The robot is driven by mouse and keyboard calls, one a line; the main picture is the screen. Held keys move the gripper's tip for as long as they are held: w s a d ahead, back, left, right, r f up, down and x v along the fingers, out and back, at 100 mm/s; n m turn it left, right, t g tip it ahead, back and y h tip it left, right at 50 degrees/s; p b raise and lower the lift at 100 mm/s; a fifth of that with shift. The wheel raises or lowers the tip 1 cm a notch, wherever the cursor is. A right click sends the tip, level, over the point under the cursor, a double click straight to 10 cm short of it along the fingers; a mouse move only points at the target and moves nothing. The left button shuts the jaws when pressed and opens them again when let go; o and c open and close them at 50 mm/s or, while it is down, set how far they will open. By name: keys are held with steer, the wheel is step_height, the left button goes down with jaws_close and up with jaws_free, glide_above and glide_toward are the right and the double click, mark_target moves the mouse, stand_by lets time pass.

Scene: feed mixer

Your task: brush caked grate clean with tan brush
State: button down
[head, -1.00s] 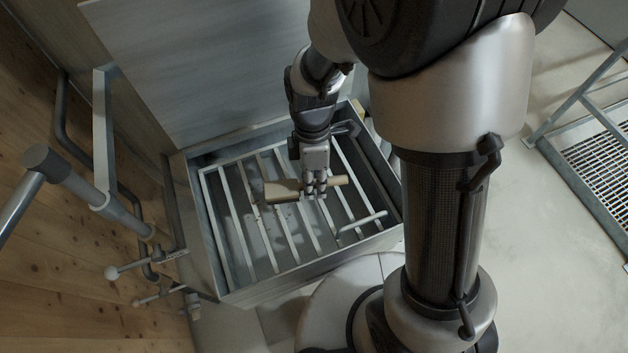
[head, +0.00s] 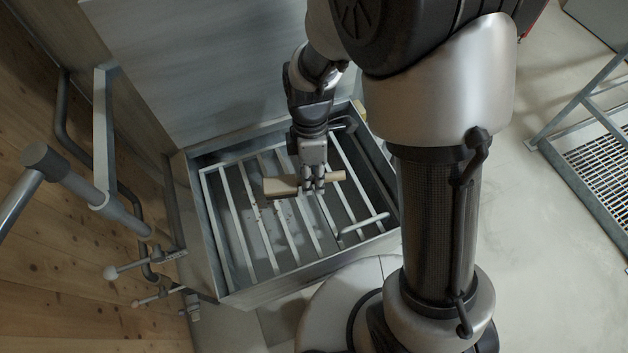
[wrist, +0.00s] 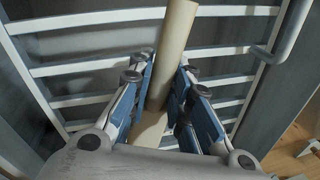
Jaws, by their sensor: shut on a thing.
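The tan brush (head: 281,186) is held crosswise over the grate (head: 266,230), its wider head to the left and its handle to the right. My gripper (head: 313,186) is shut on the brush. In the wrist view the tan handle (wrist: 174,50) passes between the blue finger pads of my gripper (wrist: 160,100). The grate is a set of pale metal bars inside a grey metal box. Small brown specks of caked dirt show on some bars left of and below the brush. I cannot tell whether the bristles touch the bars.
A white bar handle (head: 364,222) stands at the grate's right side. The box wall (head: 300,276) rims the grate. A raised metal lid (head: 190,65) stands behind it. Pipes and valve levers (head: 150,262) are at the left. Floor is open at the right.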

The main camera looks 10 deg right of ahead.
steer(key=shift+s+d+f+b, duration=0.2)
steer(key=shift+s+b, duration=0.1)
steer(key=shift+s, duration=0.1)
steer(key=shift+s+d+b, duration=0.75)
steer(key=shift+s, duration=2.1)
steer(key=shift+w+a+f, duration=0.1)
steer(key=shift+w+a, duration=0.15)
steer(key=shift+w, duration=0.7)
steer(key=shift+w+a+f, duration=0.1)
steer(key=shift+w+a, duration=0.2)
steer(key=shift+w, duration=0.6)
steer(key=shift+w+a+f, duration=0.1)
steer(key=shift+w+a, duration=0.15)
steer(key=shift+w, duration=0.7)
stand_by(1.3)
